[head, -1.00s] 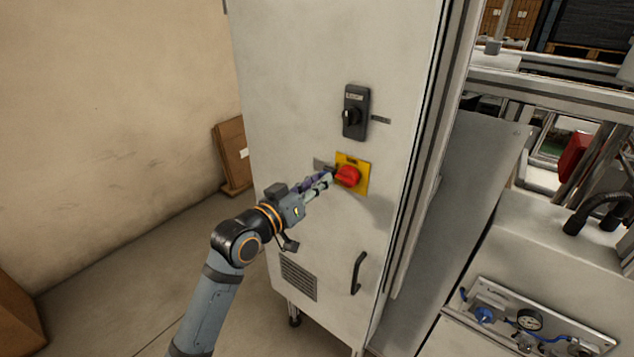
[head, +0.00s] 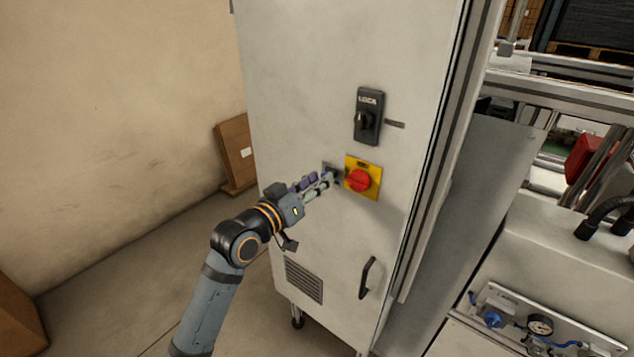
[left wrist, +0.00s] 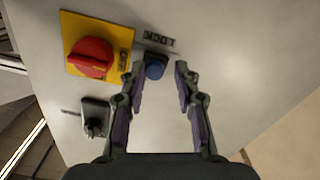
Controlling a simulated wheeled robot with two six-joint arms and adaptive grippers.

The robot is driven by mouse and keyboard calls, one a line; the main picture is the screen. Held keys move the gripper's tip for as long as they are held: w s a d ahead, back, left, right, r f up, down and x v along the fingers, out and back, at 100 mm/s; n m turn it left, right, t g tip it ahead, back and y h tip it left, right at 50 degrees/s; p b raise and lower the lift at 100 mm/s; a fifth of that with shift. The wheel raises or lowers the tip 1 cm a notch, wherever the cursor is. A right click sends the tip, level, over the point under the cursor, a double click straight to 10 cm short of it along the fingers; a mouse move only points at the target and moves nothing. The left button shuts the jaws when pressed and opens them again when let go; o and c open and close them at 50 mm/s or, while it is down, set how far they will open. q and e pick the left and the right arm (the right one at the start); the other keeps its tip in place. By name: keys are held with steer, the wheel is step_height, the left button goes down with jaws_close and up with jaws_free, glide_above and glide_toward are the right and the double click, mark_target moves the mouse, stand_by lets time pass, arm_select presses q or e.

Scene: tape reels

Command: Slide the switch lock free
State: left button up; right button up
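The switch lock is a small blue knob (left wrist: 155,68) on a dark plate lettered LOCK (left wrist: 160,40), beside a red rotary switch (left wrist: 91,57) on a yellow plate in the left wrist view. The red switch (head: 358,180) also shows in the head view, with the dark lock plate (head: 334,170) just left of it, partly hidden by my fingers. My left gripper (left wrist: 157,68) is open, its fingertips on either side of the blue knob with visible gaps. Contact with the cabinet cannot be told. My right gripper is not in view.
The pale cabinet (head: 300,60) carries a black rotary switch (head: 368,116) above and a black door handle (head: 367,277) below. A machine frame with hoses and a gauge (head: 540,325) stands at the right. A cardboard sheet (head: 235,150) leans on the wall behind.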

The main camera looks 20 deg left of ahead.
arm_select(q)
steer(key=shift+s+d, duration=0.1)
steer(key=shift+d, duration=0.05)
step_height(320, 180, up, 10)
stand_by(0.6)
